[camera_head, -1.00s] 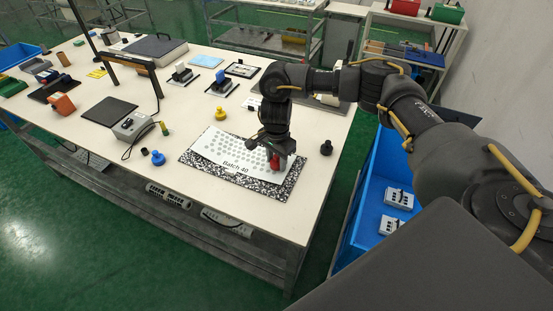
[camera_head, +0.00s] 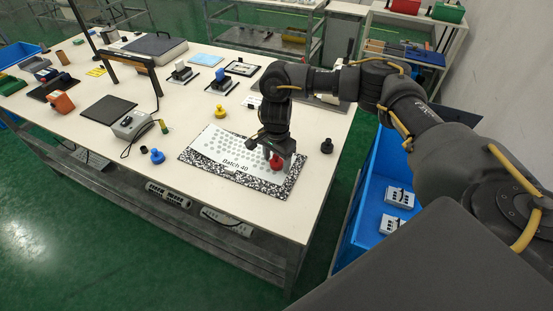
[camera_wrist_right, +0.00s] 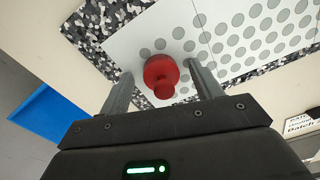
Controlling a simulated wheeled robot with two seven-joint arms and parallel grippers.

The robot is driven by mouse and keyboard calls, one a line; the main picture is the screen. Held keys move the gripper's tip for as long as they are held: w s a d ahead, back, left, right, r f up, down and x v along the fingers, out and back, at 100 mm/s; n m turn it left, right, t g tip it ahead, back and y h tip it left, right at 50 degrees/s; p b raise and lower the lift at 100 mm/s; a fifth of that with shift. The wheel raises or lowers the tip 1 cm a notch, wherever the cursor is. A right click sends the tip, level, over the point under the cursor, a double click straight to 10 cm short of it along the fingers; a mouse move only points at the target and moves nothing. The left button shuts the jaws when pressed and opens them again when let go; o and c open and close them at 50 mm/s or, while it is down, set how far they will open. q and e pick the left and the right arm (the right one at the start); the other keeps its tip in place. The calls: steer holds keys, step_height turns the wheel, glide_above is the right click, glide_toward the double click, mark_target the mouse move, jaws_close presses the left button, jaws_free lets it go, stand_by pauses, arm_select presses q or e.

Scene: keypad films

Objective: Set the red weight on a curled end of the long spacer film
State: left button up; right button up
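The long spacer film (camera_head: 215,150) is a white sheet with rows of grey dots, printed "Batch 40". It lies on a black-and-white speckled mat (camera_head: 255,184). The red weight (camera_head: 277,163) stands at the film's right end. In the right wrist view the red weight (camera_wrist_right: 161,72) is on the film near its edge, knob toward the camera. My right gripper (camera_head: 271,153) is just above it, pointing down. Its fingers are open on both sides of the weight, with a gap to each. The film under the weight is hidden. My left gripper is not in view.
A black weight (camera_head: 327,146) stands right of the mat, a yellow one (camera_head: 221,112) behind it and a blue one (camera_head: 157,156) to its left. A cabled grey box (camera_head: 133,125) sits farther left. A blue bin (camera_head: 378,185) is beside the table's right edge.

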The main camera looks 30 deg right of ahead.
step_height(320, 180, up, 11)
steer(key=shift+f, duration=0.1)
stand_by(0.6)
stand_by(0.5)
